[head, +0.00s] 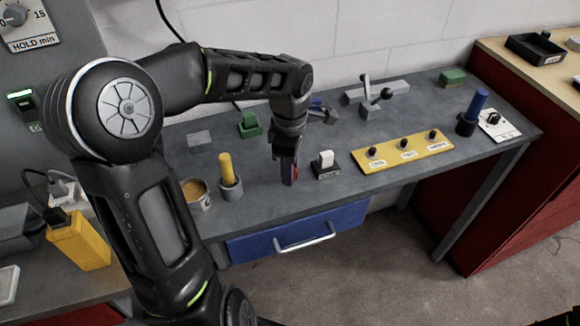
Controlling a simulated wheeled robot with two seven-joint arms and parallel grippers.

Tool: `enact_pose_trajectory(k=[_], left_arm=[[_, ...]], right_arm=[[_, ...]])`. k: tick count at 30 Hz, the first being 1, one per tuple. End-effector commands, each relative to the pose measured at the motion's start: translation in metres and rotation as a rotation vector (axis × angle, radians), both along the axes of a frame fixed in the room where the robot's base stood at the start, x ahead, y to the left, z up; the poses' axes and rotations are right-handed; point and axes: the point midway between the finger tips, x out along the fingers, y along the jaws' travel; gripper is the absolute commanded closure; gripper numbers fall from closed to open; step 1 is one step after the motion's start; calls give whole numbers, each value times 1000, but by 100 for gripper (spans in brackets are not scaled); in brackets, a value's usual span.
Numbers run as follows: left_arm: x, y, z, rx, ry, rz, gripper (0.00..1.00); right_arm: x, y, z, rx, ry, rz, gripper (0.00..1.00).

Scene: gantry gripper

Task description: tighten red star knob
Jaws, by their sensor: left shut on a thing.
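My left gripper (289,152) points down over the middle of the grey workbench, near its front. It is shut on a narrow upright purple piece with a red edge (289,172). The piece's lower end is at or just above the bench top; I cannot tell which. I make out no star shape on it, and the gripper hides its upper part. No separate red star knob shows clearly in the head view. My right gripper is not in view.
A white-topped switch block (326,160) stands just right of the gripper. A yellow-handled tool in a grey cup (229,178) and a tan-filled tin (197,193) stand left. A yellow panel with black knobs (403,153) lies right. A blue drawer (297,232) is below.

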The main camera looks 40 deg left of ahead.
Motion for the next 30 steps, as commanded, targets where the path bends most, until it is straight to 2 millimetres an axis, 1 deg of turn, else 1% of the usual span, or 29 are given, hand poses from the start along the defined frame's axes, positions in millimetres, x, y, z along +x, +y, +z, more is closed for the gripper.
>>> enact_pose_trajectory(k=[1,4,5,17,23,30], left_arm=[[0,0,0,0,0,0,91],[0,0,0,0,-1,0,99],[0,0,0,0,0,0,100],[0,0,0,0,-1,-34,100],[1,0,0,1,-3,-119,100],[1,0,0,0,-4,-294,100]], right_arm=[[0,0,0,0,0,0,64],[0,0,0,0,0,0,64],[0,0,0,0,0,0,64],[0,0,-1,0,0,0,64],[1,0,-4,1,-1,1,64],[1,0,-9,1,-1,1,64]])
